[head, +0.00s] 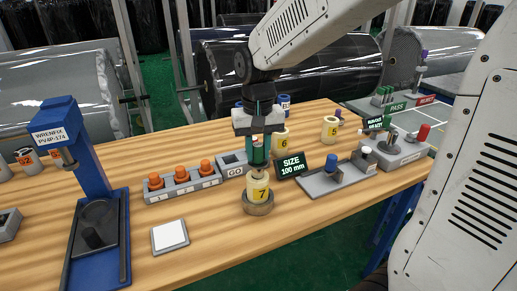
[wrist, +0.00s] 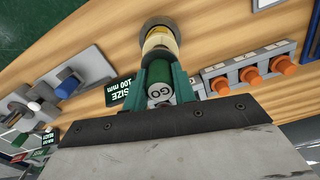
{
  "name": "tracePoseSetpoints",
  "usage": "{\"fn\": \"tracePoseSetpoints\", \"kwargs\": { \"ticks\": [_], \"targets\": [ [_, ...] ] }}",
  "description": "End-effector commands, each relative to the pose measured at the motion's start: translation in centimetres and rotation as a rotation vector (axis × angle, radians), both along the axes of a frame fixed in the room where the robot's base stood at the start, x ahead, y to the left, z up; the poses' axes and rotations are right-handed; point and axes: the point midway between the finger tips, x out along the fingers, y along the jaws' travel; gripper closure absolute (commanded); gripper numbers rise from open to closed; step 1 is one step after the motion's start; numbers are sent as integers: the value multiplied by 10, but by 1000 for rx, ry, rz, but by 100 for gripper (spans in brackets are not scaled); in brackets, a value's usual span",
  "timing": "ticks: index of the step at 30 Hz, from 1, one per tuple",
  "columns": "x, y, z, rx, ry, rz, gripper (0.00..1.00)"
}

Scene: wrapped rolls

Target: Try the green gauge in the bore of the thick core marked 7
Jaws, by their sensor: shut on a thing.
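The thick core marked 7 (head: 258,188) is a cream ring-like roll standing upright in a round grey holder (head: 259,206) on the wooden table. My gripper (head: 257,160) is pointed down right above it, its teal fingers shut on the green gauge (head: 258,154). In the wrist view the gauge (wrist: 160,93) shows its end lettered GO, between the fingers, with the core (wrist: 157,45) just beyond it. The gauge's lower end is at or near the core's top. I cannot tell whether it is inside the bore, which is hidden.
A grey GO stand (head: 235,170) and a rack of orange-topped pieces (head: 180,184) stand left of the core. A SIZE 100 mm display (head: 291,165) and a tray with a blue-topped piece (head: 331,166) stand right. Cores marked 6 (head: 281,140) are behind. A blue press (head: 93,170) is far left.

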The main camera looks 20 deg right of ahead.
Motion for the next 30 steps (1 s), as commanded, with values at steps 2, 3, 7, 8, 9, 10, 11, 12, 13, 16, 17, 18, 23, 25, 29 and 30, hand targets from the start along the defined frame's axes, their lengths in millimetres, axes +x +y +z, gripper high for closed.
{"fn": "tracePoseSetpoints", "kwargs": {
  "ticks": [2,3,7,8,9,10,11,12,13,16,17,18,23,25,29,30],
  "targets": [
    [-2,0,-3,-1,7,0,100],
    [-2,0,-3,-1,7,0,100],
    [-2,0,-3,0,8,0,100],
    [-2,0,-3,0,8,0,100],
    [-2,0,-3,0,8,0,100],
    [-2,0,-3,0,8,0,100],
    [-2,0,-2,0,8,0,100],
    [-2,0,-1,0,8,0,100],
    [-2,0,0,0,8,0,100],
    [-1,0,5,0,6,0,100],
    [-1,0,6,0,6,0,100],
    [-1,0,8,0,5,0,100],
    [-1,0,15,0,4,0,100],
    [-1,0,18,0,3,0,100],
    [0,0,24,0,1,0,100],
    [0,0,26,0,1,0,100]
  ]
}}
